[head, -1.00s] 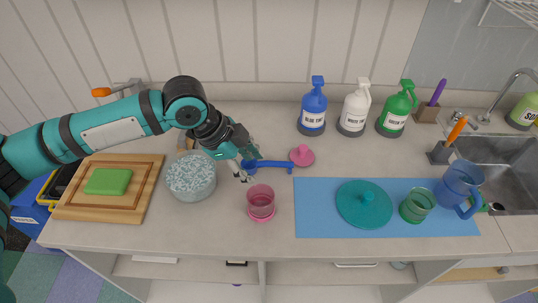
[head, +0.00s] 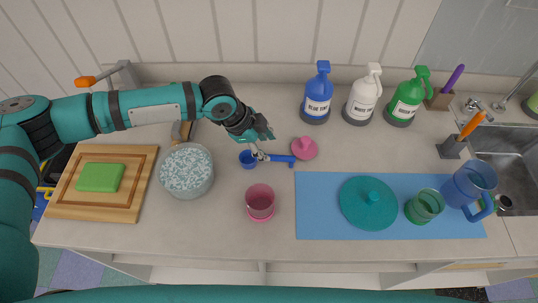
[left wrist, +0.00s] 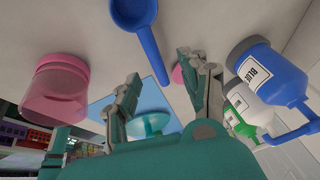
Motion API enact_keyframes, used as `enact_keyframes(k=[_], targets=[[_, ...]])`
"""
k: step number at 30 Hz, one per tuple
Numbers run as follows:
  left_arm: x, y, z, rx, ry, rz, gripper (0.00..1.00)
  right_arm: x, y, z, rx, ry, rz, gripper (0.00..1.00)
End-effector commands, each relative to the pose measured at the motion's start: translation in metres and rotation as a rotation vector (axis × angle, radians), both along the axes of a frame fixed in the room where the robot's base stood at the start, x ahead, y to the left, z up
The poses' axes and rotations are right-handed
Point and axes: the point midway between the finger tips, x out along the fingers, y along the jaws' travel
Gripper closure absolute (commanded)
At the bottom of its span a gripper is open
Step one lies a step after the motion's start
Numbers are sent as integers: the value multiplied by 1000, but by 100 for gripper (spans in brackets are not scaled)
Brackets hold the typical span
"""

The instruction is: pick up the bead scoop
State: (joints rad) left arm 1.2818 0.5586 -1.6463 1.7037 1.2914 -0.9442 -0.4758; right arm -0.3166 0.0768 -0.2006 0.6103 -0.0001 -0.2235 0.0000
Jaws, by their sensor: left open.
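The blue bead scoop (head: 282,159) lies on the counter, its round bowl to the left and its handle pointing right. My left gripper (head: 262,144) is open and empty, just above the scoop near where bowl and handle meet; one finger overlaps part of it in the head view. In the left wrist view the scoop (left wrist: 150,45) shows with its handle running down between the spread fingers of the left gripper (left wrist: 160,66). I cannot tell whether the fingers touch it. My right gripper is not in view.
A tub of pale beads (head: 187,168) stands left of the scoop. A pink cup (head: 260,203) is in front, a pink lid (head: 304,148) just beyond the handle. Pump bottles (head: 316,95) stand behind. A blue mat (head: 320,222) lies to the right.

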Motion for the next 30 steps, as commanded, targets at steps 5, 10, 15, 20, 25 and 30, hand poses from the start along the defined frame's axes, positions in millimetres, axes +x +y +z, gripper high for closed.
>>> enact_keyframes(k=[5, 10, 15, 20, 25, 30], targets=[[3, -8, -16, 0, 1, 0, 55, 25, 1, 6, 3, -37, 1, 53], [2, -14, -26, 1, 2, -1, 55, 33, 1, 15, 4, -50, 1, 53], [2, -25, -51, 2, 2, 1, 55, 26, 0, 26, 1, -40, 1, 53], [5, -30, -64, 1, 1, 0, 55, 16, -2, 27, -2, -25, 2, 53], [5, -30, -66, 0, 0, 0, 55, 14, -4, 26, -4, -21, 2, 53], [5, -30, -66, 0, 0, 1, 70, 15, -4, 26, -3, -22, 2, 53]])
